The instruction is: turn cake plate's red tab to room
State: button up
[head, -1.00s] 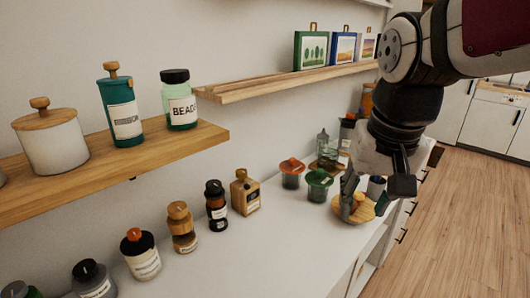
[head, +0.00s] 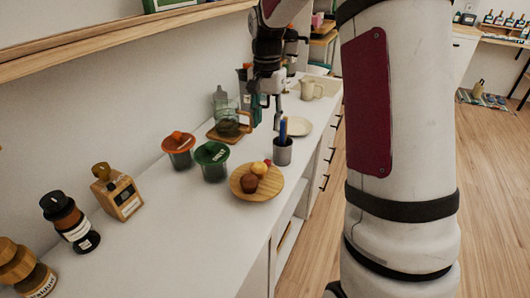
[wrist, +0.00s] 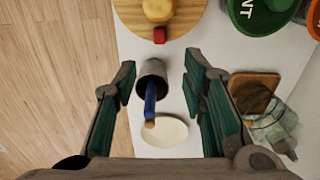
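The cake plate (head: 266,190) is a round wooden plate on the white counter, with two small cakes on it. Its red tab (head: 268,162) is at the far side of the rim, facing the metal cup and along the counter. In the wrist view the plate (wrist: 188,14) is cut off at the top, with the red tab (wrist: 159,35) at its lower edge. My gripper (head: 271,102) is beyond the plate, above the counter. In the wrist view its fingers (wrist: 163,88) are wide apart and empty, with the cup seen between them; the plate is not touched.
The metal cup (head: 283,153) holding a blue stick stands just beyond the plate. A white dish (head: 298,126) lies farther on. A glass pot (head: 228,120) sits behind. Open floor lies right of the counter.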

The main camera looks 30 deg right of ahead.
aim_at(267, 162)
notch_tip(267, 162, down, 14)
jog(key=shift+r+b, duration=0.2)
jog(key=shift+b, duration=0.1)
jog(key=shift+c, duration=0.3)
grip_shut()
